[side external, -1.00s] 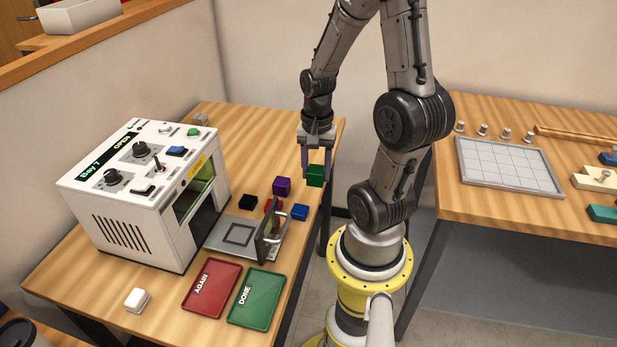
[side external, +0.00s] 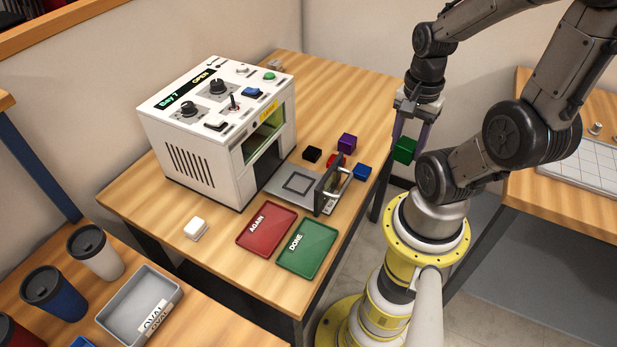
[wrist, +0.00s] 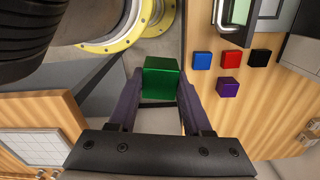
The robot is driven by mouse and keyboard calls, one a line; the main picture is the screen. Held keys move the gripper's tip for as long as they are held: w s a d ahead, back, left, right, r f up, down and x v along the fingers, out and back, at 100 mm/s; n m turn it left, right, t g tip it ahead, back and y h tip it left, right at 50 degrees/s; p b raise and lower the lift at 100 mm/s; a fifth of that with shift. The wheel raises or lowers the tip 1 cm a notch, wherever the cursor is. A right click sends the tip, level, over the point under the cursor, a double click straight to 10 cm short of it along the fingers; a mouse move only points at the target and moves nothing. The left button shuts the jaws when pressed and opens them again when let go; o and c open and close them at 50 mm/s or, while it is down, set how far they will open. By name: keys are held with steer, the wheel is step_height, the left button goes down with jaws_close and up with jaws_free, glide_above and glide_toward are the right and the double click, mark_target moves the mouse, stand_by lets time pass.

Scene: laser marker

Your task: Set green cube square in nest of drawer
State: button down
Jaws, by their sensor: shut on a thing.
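The green cube (side external: 405,150) is held between the fingers of my gripper (side external: 409,138). My gripper is shut on it, above and to the right of the table's right edge in the side view. The cube (wrist: 161,79) also shows between the fingertips (wrist: 160,88) in the wrist view. The drawer (side external: 284,186) of the white machine (side external: 215,155) is pulled out, with a square outlined nest (side external: 298,183) on its grey floor. The nest looks empty. The drawer's upright front plate with a handle (side external: 335,185) stands at its right end.
Black (side external: 312,154), purple (side external: 347,142), red (side external: 333,160) and blue (side external: 362,172) cubes lie behind and beside the drawer. A red AGAIN tray (side external: 266,228) and a green DONE tray (side external: 306,249) lie in front. A white block (side external: 196,229) sits nearer left.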

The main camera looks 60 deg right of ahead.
steer(key=shift+w+a+r+m, duration=0.15)
steer(key=shift+w+m, duration=0.15)
steer(key=shift+m, duration=0.2)
steer(key=w+a+r, duration=0.1)
steer(key=w+a, duration=0.2)
steer(key=w, duration=0.1)
steer(key=n, duration=0.3)
glide_above(299, 184)
step_height(299, 184, down, 9)
steer(key=shift+s+r, duration=0.1)
steer(key=shift+s, duration=0.05)
steer(key=shift+f, duration=1.8)
steer(key=shift+f, duration=0.1)
steer(key=shift+c, duration=1.7)
jaws_free()
